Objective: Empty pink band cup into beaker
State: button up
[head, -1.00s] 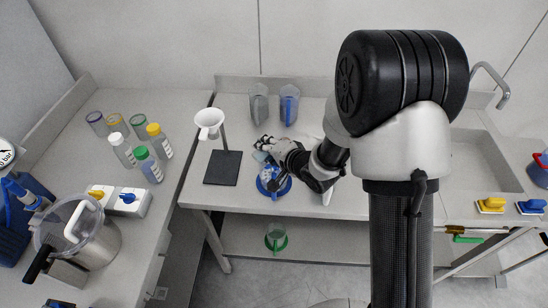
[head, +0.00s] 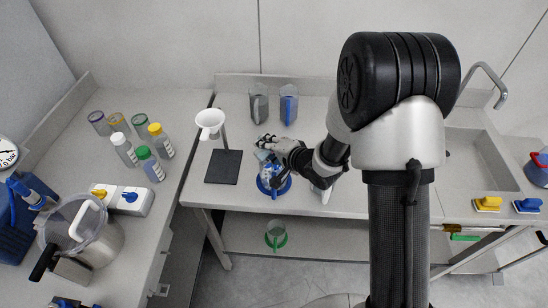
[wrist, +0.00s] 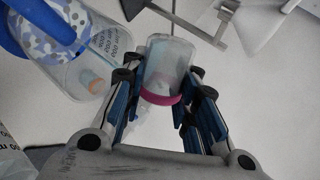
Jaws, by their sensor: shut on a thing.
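My gripper (wrist: 165,92) is shut on the pink band cup (wrist: 168,65), a clear cup with a pink ring (wrist: 160,98), between its blue-padded fingers. The cup's tilt and contents are hard to tell. A clear graduated beaker with blue parts (wrist: 88,68) stands to the left of the cup in the wrist view, apart from it in the picture. A small peach-coloured patch shows in it. In the head view my gripper (head: 266,146) is just above and behind this blue-based beaker (head: 273,186), near the table's front edge; the cup is small and partly hidden there.
A white funnel on a black-based stand (head: 223,167) is left of the beaker. Two jugs (head: 259,104) (head: 289,106) stand at the back. Several banded cups and bottles (head: 123,150) are on the left bench. A green-based beaker (head: 276,235) sits on the lower shelf.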

jog(key=shift+w+d+p, duration=0.1)
jog(key=shift+p, duration=0.65)
dwell(0.8)
jog(key=b, duration=0.2)
jog(key=shift+s+a+f+b, duration=0.25)
jog(key=shift+a+b, duration=0.05)
jog(key=shift+b, duration=0.05)
jog(key=shift+s+a+n+t+h+b, duration=0.3)
jog(key=shift+n+t+b, duration=0.1)
jog(key=shift+b, duration=0.65)
jog(key=shift+r+b, duration=0.1)
jog(key=shift+b, duration=0.2)
jog(key=n+b, duration=0.1)
jog(key=b, duration=0.1)
jog(key=t+h+b, duration=0.1)
jog(key=b, duration=0.2)
jog(key=shift+s+a+f+n, duration=0.1)
jog(key=shift+s+f+n, duration=0.1)
jog(key=shift+f+n, duration=0.15)
jog(key=shift+r+n+t+b, duration=0.25)
jog(key=shift+n+t+b, duration=0.15)
jog(key=shift+b, duration=0.7)
